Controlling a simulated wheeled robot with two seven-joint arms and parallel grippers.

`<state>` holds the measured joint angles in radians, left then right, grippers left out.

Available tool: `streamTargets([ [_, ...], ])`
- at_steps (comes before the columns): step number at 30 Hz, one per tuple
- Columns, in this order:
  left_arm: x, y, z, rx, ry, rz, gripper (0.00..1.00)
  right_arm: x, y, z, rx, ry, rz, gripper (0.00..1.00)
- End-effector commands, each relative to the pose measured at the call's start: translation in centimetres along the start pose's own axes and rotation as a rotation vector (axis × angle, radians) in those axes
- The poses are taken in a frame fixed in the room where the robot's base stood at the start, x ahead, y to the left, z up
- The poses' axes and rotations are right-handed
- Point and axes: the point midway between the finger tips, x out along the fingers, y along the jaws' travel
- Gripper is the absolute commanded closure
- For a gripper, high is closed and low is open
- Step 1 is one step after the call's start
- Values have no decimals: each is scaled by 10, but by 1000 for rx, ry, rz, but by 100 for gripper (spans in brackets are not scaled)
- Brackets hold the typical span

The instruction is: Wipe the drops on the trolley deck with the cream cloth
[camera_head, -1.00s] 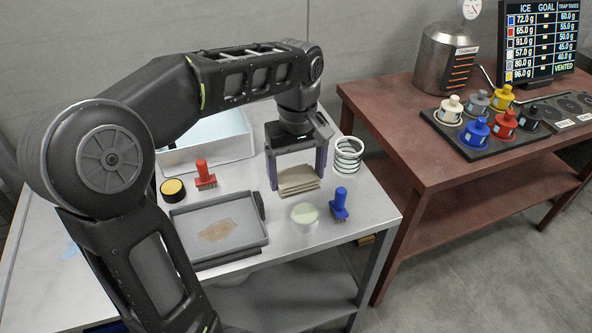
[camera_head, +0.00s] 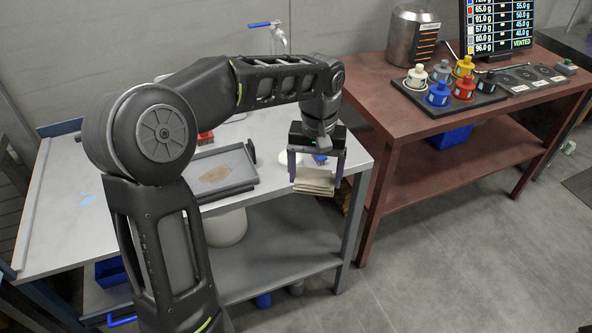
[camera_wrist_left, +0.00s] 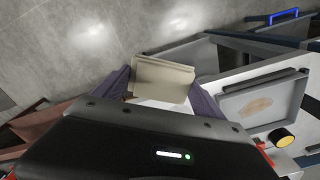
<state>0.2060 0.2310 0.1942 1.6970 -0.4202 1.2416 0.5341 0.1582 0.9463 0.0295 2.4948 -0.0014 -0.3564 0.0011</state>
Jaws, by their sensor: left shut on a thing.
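My left gripper (camera_head: 316,168) is shut on the folded cream cloth (camera_head: 314,184), which hangs level between its fingers. The cloth also shows in the left wrist view (camera_wrist_left: 162,80), against the grey floor. In the head view the cloth overlaps the front edge of the pale table (camera_head: 60,235), near its right corner, and appears raised. A small light-blue patch (camera_head: 88,198) lies on the table's left part; whether it is drops I cannot tell. No other deck with clear drops shows. My right gripper is not in view.
A grey tray (camera_head: 247,183) with a brown stain sits left of the cloth. A blue brush (camera_head: 320,158) is partly hidden behind my gripper. A red-brown bench (camera_head: 440,157) with coloured weights stands at right. A pale bucket (camera_head: 228,229) is under the table. The floor in front is clear.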

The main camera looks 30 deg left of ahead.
Motion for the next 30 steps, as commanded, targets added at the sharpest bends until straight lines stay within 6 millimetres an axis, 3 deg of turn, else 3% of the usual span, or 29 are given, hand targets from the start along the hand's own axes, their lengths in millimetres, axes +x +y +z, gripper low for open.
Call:
streamTargets([
  [6,35,48,-6,229,-2,0,51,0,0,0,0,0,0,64],
  [13,66,89,0,388,-1,1,51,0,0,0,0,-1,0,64],
  [24,71,96,2,410,2,2,51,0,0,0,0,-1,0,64],
  [30,64,96,2,409,2,3,51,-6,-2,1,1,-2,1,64],
])
